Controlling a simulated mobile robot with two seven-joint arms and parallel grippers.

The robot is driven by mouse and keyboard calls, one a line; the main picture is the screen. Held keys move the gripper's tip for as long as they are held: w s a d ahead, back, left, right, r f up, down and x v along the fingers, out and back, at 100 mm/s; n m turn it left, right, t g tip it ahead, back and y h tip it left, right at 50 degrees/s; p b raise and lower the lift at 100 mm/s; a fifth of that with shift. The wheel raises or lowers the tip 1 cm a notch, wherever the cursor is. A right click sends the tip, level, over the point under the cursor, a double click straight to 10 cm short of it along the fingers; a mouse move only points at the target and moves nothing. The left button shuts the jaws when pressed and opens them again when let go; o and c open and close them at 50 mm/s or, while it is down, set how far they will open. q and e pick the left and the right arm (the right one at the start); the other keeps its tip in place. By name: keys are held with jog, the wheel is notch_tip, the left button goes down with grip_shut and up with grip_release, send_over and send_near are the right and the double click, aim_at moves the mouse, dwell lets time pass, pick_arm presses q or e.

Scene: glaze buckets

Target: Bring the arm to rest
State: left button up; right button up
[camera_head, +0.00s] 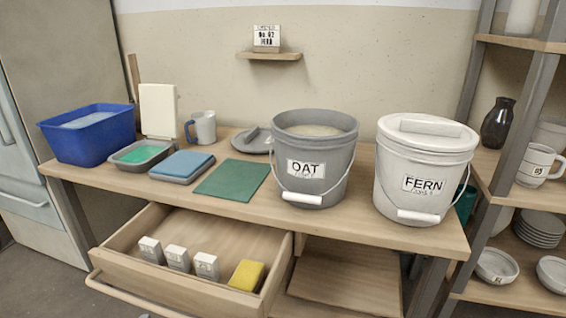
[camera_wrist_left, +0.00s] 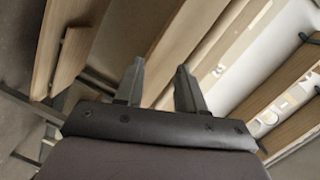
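My left gripper (camera_wrist_left: 160,84) shows in the left wrist view. Its two fingers are apart with nothing between them, and no object touches them. It is not seen in the head view. My right gripper is in neither view. In the head view, a grey bucket marked OAT (camera_head: 330,182) stands open on the table (camera_head: 235,203), filled with pale material. To its right stands a white bucket marked FERN (camera_head: 390,185) with its lid on. Both bucket handles hang down in front.
An open drawer (camera_head: 130,262) juts out below the table, holding several small boxes (camera_head: 177,257) and a yellow sponge (camera_head: 246,275). A blue tub (camera_head: 95,143), a tray (camera_head: 142,164), a mug (camera_head: 202,127) and a green mat (camera_head: 232,180) are on the table. Shelves with crockery stand right.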

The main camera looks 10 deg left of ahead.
pick_arm(q)
jog(key=s+d+n+g+h, duration=0.2)
jog(key=s+d+n+g, duration=0.95)
jog(key=s+g, duration=0.2)
jog(key=w+d+r+m+t+h, duration=0.2)
jog(key=w+d+t+h, duration=0.1)
jog(key=w+d+t, duration=0.55)
jog(key=s+a+r+p, duration=0.1)
jog(key=a+r+p, duration=0.1)
jog(key=r+p, duration=0.5)
jog(key=s+a+r+g+y+p, duration=0.1)
jog(key=r+p, duration=0.6)
jog(key=p, duration=1.2)
jog(key=shift+s+a+r+n, duration=0.35)
jog(key=shift+s+a, duration=0.1)
jog(key=shift+a, duration=0.75)
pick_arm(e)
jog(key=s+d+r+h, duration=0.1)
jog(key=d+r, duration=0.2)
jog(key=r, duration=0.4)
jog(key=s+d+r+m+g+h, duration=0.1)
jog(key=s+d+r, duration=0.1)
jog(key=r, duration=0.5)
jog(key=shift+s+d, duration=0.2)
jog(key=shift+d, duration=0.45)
